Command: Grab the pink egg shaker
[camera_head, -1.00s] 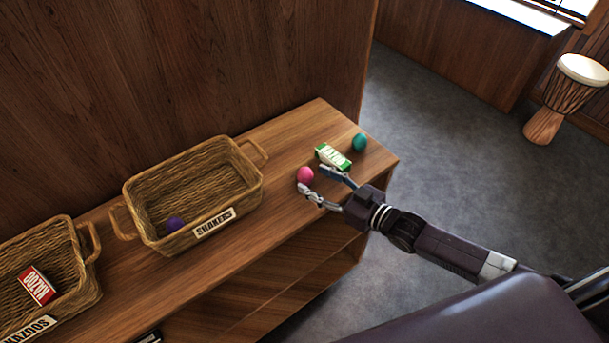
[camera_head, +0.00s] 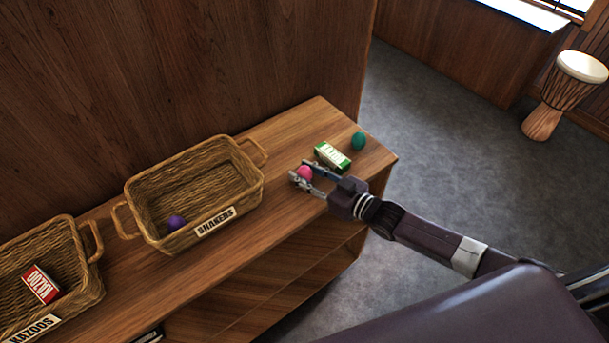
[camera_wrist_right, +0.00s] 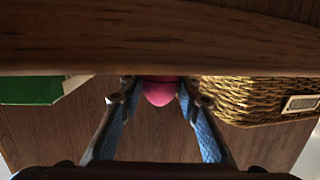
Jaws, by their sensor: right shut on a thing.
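The pink egg shaker (camera_head: 305,173) is on the wooden counter, between the shakers basket and a green and white box. My right gripper (camera_head: 303,172) is shut on it, with one finger on each side. In the right wrist view the pink egg shaker (camera_wrist_right: 159,91) sits between the two fingertips (camera_wrist_right: 158,90). Part of the egg is hidden by the fingers. My left gripper is not in view.
The shakers basket (camera_head: 246,184) holds a purple egg (camera_head: 177,223). The kazoos basket (camera_head: 90,287) holds a red box (camera_head: 40,284). The green and white box (camera_head: 332,157) and a teal egg (camera_head: 358,141) lie close behind the gripper. A drum (camera_head: 563,95) stands on the floor.

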